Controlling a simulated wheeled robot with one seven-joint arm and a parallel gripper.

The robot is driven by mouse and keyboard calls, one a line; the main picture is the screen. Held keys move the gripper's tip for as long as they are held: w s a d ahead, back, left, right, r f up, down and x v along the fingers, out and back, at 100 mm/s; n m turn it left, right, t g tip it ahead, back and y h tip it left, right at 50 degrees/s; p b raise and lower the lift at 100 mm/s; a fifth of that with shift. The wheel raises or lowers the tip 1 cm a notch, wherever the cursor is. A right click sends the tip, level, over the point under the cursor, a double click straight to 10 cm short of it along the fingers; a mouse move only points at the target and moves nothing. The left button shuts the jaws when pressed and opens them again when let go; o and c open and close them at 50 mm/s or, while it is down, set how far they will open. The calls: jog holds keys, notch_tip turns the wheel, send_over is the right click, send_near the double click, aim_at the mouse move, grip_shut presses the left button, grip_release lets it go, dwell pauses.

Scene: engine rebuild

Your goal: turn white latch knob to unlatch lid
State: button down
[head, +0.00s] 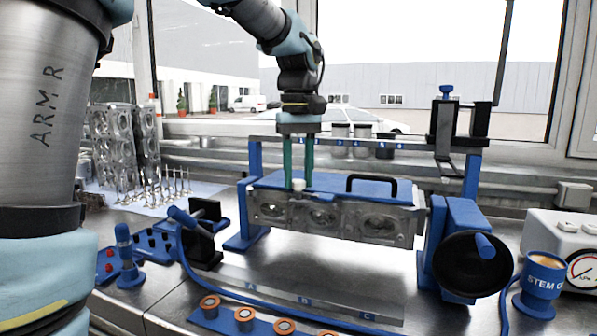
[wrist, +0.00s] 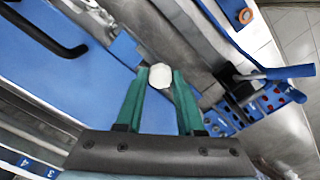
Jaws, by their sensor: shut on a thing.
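The white latch knob (head: 298,185) sits at the front left of the blue lid (head: 335,184), near its front edge. The lid lies flat over a metal engine block (head: 330,220) and has a black handle (head: 372,180). My gripper (head: 298,182) reaches straight down from above with its green fingers around the knob. In the wrist view, the round knob (wrist: 160,76) is between the fingertips of my gripper (wrist: 161,78), and the fingers are shut on it. The underside of the knob is hidden.
A blue frame with a metal rail (head: 350,143) stands behind the lid. A black handwheel (head: 470,264) is at the right, and a black clamp (head: 200,240) at the left. Several upright valves (head: 160,187) stand at the back left. A gauge box (head: 565,235) sits far right.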

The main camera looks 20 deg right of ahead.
aim_at(299, 181)
jog(key=m+p, duration=0.2)
jog(key=m, duration=0.2)
jog(key=shift+r, duration=0.15)
jog(key=m+p, duration=0.2)
jog(key=m, duration=0.2)
jog(key=shift+m+p, duration=0.35)
jog(key=shift+m, duration=0.05)
jog(key=m+p, duration=0.2)
jog(key=m, duration=0.2)
jog(key=shift+m+p, duration=0.75)
jog(key=shift+m, duration=1.15)
jog(key=c, duration=0.5)
grip_release()
jog(key=shift+c, duration=0.2)
notch_tip(299, 181, up, 11)
jog(key=b, duration=0.1)
jog(key=shift+f+b, duration=0.2)
jog(key=shift+b, duration=0.1)
